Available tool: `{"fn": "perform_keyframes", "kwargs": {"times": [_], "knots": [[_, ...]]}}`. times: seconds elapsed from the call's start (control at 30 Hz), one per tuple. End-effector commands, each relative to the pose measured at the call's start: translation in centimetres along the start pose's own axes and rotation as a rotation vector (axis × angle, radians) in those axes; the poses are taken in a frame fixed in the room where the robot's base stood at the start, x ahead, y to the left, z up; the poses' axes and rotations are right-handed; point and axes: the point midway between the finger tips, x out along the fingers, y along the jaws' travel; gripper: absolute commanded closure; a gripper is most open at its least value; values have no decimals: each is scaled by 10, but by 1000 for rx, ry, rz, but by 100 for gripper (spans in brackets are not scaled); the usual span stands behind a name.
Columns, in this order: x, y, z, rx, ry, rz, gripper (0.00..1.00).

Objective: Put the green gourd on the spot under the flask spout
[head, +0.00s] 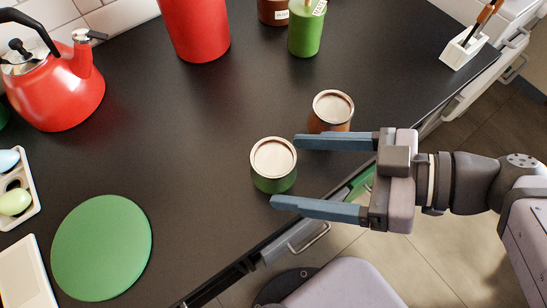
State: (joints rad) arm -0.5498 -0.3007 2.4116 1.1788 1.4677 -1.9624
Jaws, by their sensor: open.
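No plain gourd shape can be made out; a green jar with a pale lid (274,184) stands upright on the dark counter. My gripper (285,172) comes in from the right, its two blue-grey fingers apart and empty. The jar is at the fingertips, roughly between their lines; contact cannot be told. The only spouted vessel I see is a red kettle (58,95) at the left; its short spout (84,60) rises on its right side. The counter just right of the spout is bare.
A brown jar with a pale lid (317,123) stands close behind the upper finger. A green round mat (100,248) and a tray with egg-like items (31,203) lie left. A red vessel (195,28) and green bottle (305,34) stand at back. The counter's middle is clear.

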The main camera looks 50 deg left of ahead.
Motion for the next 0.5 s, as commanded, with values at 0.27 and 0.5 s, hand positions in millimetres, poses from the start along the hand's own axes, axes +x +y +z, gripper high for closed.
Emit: {"fn": "perform_keyframes", "kwargs": {"times": [0.27, 0.5], "knots": [[28, -4, 2, 1, -1, -6, 25], [48, -3, 2, 1, -1, -4, 25]]}}
